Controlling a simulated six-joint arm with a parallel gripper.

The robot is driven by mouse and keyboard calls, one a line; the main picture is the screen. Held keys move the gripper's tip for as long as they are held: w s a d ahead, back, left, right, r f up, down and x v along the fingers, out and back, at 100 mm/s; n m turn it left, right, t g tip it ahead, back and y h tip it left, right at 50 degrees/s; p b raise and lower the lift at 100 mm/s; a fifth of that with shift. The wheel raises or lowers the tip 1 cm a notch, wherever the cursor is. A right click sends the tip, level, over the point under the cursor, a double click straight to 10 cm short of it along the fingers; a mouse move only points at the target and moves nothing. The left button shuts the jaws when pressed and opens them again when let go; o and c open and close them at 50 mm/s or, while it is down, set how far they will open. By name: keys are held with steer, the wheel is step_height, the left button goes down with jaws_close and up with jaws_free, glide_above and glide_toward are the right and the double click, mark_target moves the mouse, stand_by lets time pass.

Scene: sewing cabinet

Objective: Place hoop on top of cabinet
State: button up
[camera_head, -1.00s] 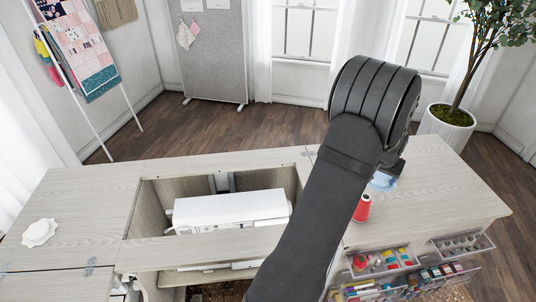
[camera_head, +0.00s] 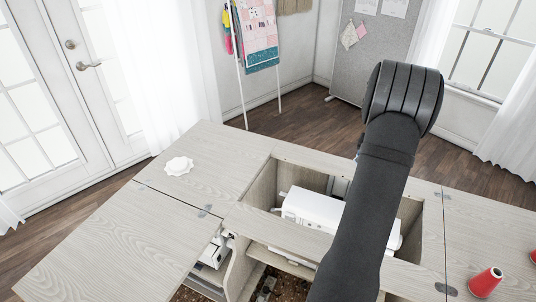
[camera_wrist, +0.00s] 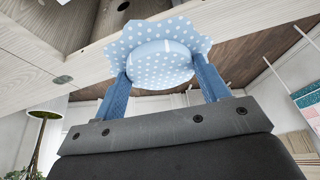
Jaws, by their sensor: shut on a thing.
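The hoop (camera_wrist: 158,52) shows in the wrist view as a round, light blue piece with white polka dots and a wavy cloth edge. My gripper (camera_wrist: 165,75), with two blue fingers, is shut on it from both sides. The wrist view is tilted, with the cabinet's wood at its top; the hoop appears apart from the wood, though the gap is hard to judge. The pale wood cabinet top (camera_head: 205,160) fills the lower head view. In the head view my arm hides the gripper and the hoop.
A white scalloped piece (camera_head: 179,166) lies on the cabinet's left top. A white sewing machine (camera_head: 310,208) sits in the open well in the middle. A red thread spool (camera_head: 486,282) stands at the right. Clear top surrounds the white piece.

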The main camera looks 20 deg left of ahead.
steer(key=s+a+n+y, duration=0.1)
steer(key=s+a+n, duration=0.2)
steer(key=a, duration=2.1)
steer(key=n+y, duration=0.1)
steer(key=n, duration=0.2)
glide_above(226, 166)
steer(key=s+d, duration=0.1)
step_height(226, 166, down, 6)
steer(key=shift+s+f, duration=0.1)
steer(key=shift+f, duration=0.1)
steer(key=shift+a+f, duration=0.35)
steer(key=shift+f, duration=1.85)
steer(key=shift+f, duration=0.2)
steer(key=o, duration=1)
steer(key=shift+c, duration=0.2)
